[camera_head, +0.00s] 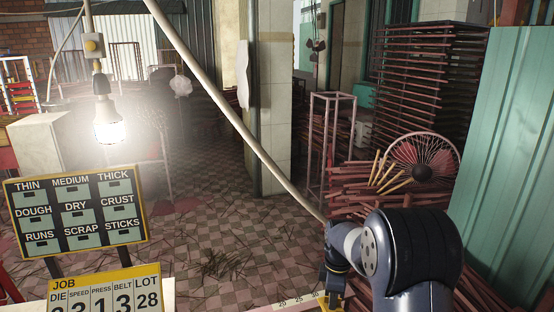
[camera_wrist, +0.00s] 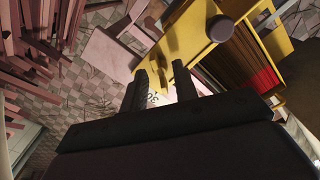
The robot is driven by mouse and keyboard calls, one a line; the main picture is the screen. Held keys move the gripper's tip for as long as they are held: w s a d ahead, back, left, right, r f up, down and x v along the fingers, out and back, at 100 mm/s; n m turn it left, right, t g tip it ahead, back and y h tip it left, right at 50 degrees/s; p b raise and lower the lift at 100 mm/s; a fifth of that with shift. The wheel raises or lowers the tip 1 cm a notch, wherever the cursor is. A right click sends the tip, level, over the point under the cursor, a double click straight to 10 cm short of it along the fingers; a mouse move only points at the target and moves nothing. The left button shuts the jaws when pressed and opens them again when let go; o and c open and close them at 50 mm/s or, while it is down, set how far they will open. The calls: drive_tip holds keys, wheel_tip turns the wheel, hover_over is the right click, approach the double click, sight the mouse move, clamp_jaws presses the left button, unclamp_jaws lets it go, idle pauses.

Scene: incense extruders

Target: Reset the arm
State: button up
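My arm reaches in at the lower right of the head view, bent, with its wrist pointing down. My gripper (camera_head: 332,290) is at the bottom edge there, partly hidden by my own arm. In the wrist view my gripper (camera_wrist: 160,72) shows two dark fingers standing apart, with nothing seen held between them. Beyond the fingers is a pale surface with dark marks (camera_wrist: 153,98), and a yellow panel (camera_wrist: 195,42) with a dark round knob (camera_wrist: 220,28) lies just past them. I cannot tell how far the fingers are from these.
A board with labelled tiles (camera_head: 77,213) and a job counter (camera_head: 106,290) stand at the left. A lit bulb (camera_head: 107,124) hangs above. A pale diagonal pole (camera_head: 235,115) crosses the view. Stick piles, a round fan (camera_head: 423,162) and a green panel (camera_head: 505,150) are right. Checkered floor (camera_head: 215,220) lies beyond.

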idle(0.4)
wheel_tip(320, 180, up, 11)
wheel_tip(320, 180, down, 10)
drive_tip(key=shift+f, duration=0.55)
drive_tip(key=m, duration=0.5)
drive_tip(key=shift+m, duration=2.8)
drive_tip(key=shift+r, duration=0.1)
